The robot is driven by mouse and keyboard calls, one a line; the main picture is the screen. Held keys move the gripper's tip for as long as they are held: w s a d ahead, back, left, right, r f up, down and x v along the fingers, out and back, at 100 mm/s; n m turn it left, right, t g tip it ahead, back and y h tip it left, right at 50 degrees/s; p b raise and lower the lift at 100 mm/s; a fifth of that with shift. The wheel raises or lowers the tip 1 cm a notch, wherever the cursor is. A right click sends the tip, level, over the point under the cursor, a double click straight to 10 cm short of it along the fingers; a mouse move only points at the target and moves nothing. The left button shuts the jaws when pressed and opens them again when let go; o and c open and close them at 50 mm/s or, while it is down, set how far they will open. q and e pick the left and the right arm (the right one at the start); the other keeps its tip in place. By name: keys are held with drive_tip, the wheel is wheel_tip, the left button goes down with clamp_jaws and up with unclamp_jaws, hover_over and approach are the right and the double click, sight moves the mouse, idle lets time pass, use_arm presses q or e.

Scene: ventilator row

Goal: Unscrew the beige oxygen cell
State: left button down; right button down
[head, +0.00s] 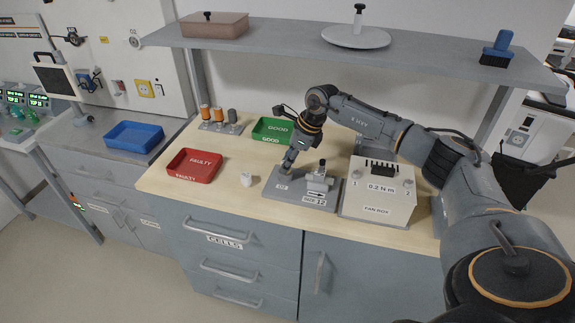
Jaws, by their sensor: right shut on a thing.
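My right gripper (288,166) reaches down over the left end of a grey base plate (272,193), by the plate's "O2" mark. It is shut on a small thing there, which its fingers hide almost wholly. From its place this looks like the oxygen cell, but I cannot make out its beige colour or its thread. A grey metal fitting (318,180) stands on the plate to the right, apart from the gripper. A small whitish piece (246,179) lies on the bench left of the plate. My left gripper is not in view.
A red FAULTY tray (193,166) and a green GOOD tray (271,130) sit on the bench, with a rack of orange and grey cells (219,121). A fan box (378,195) stands right of the plate. A shelf (330,52) overhangs the back. A blue tray (133,136) is farther left.

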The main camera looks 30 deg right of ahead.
drive_tip(key=shift+n+g+b, duration=0.3)
drive_tip(key=shift+n+b, duration=0.2)
drive_tip(key=shift+n, duration=0.4)
drive_tip(key=c, duration=1.2)
unclamp_jaws()
drive_tip(key=shift+o, duration=0.2)
drive_tip(key=m+t+p, duration=0.1)
drive_tip(key=m+p, duration=0.1)
drive_tip(key=m, duration=0.1)
drive_tip(key=shift+r+m+h, duration=0.15)
drive_tip(key=shift+m+h, duration=0.15)
drive_tip(key=m+p, duration=0.1)
drive_tip(key=m, duration=0.1)
drive_tip(key=m+h+p, duration=0.1)
drive_tip(key=m, duration=0.1)
drive_tip(key=shift+s+a+t, duration=0.1)
drive_tip(key=shift+a+t, duration=0.1)
drive_tip(key=shift+t, duration=0.2)
drive_tip(key=shift+m+h, duration=0.5)
drive_tip(key=shift+m, duration=0.2)
